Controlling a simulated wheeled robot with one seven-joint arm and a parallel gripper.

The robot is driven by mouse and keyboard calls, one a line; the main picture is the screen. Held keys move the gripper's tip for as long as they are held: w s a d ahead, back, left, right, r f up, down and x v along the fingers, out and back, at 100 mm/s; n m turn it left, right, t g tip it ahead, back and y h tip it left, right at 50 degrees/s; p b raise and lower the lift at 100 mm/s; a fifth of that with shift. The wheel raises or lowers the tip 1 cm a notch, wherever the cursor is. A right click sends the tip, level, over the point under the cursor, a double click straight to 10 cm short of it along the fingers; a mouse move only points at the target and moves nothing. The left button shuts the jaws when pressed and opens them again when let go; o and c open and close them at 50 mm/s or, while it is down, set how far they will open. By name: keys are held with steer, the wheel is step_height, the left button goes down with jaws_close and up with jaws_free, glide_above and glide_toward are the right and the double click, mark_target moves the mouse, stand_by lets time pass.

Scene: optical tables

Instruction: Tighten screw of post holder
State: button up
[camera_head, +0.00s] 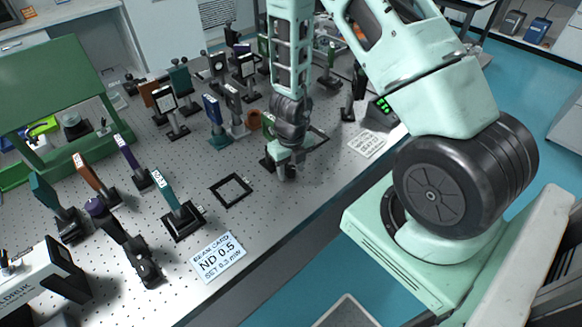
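My gripper (283,168) points down over the optical table (240,283), right of the middle of the table and near its front edge. It is low, close to the table top. A dark part (267,163) shows at its left side; it may be a post holder base, but I cannot tell. The screw is not visible; my gripper hides that spot or it is too small. I cannot tell whether the fingers are open or shut.
An empty black square frame (231,190) lies left of my gripper. Several mounted optics stand behind. A green panel (50,85) stands at the left.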

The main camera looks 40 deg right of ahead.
mark_target(291, 168)
steer(key=shift+r, duration=0.1)
step_height(291, 168, up, 17)
steer(key=p, duration=0.9)
steer(key=shift+r, duration=0.15)
